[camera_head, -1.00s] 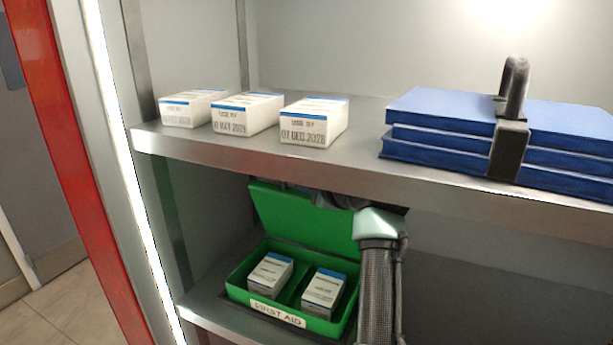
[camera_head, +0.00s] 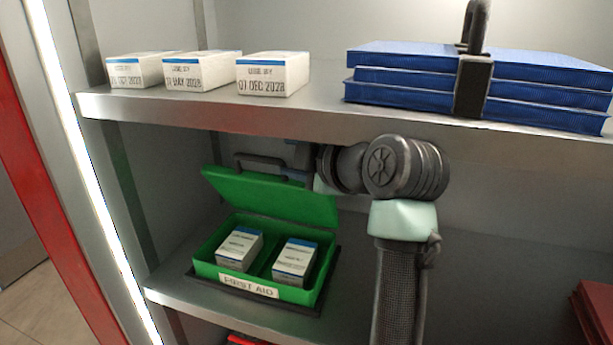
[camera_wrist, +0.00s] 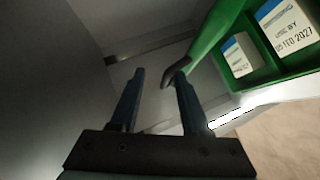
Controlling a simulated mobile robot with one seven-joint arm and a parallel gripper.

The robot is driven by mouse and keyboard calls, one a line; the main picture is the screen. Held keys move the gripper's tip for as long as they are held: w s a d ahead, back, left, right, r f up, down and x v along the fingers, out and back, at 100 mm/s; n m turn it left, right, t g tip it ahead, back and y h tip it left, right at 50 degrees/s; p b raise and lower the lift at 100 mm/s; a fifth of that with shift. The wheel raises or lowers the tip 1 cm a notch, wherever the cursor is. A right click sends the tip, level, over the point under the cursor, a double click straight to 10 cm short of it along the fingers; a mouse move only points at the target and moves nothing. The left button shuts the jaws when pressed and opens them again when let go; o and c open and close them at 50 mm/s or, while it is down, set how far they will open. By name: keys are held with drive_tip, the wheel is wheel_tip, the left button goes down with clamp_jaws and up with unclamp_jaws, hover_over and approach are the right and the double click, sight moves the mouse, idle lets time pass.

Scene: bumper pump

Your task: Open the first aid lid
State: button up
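The green first aid box (camera_head: 213,271) stands on the lower shelf, with its lid (camera_head: 270,195) raised at the back. Two small white and blue cartons, a left one (camera_head: 239,250) and a right one (camera_head: 294,262), sit inside. The lid's dark handle (camera_head: 258,160) shows above its upper edge. In the wrist view, my gripper (camera_wrist: 159,76) has its fingers apart, and the dark handle end (camera_wrist: 173,74) is close to the right fingertip; contact is unclear.
The upper shelf (camera_head: 200,112) is close above my arm. It holds several white cartons (camera_head: 272,75) and a strapped stack of blue books (camera_head: 415,85). A red object (camera_head: 596,315) lies at lower right. The lower shelf right of my arm is mostly clear.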

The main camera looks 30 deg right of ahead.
drive_tip(key=s+b, duration=0.1)
drive_tip(key=s, duration=0.3)
drive_tip(key=shift+a, duration=0.15)
idle(0.4)
